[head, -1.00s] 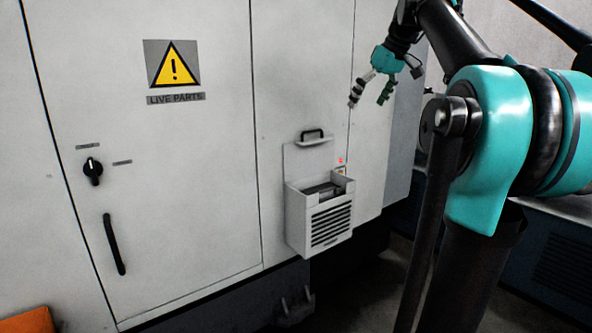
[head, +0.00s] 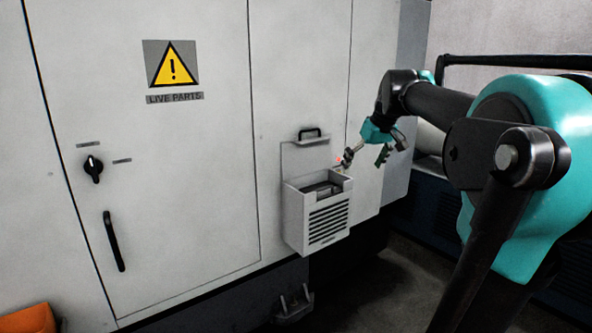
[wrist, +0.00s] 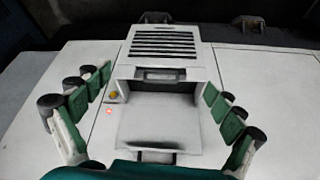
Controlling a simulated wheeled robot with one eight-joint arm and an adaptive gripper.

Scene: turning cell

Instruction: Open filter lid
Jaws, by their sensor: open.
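The filter box (head: 320,222) is a white louvred housing on the cabinet wall. Its lid (head: 304,158) stands upright against the wall behind the box, with a black handle (head: 309,133) at its top edge, so the box is open at the top. In the wrist view the lid (wrist: 158,125) faces me, with the louvred box (wrist: 163,45) beyond it. My gripper (head: 365,156) is open and empty, to the right of the box and lid in the head view. In the wrist view its fingers (wrist: 160,110) spread on both sides of the lid, apart from the handle.
A red light (wrist: 109,111) and a yellow button (wrist: 113,96) sit beside the box. The cabinet door at left has a black handle (head: 113,241), a rotary switch (head: 93,168) and a warning sign (head: 171,64). An orange object (head: 28,318) is at lower left.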

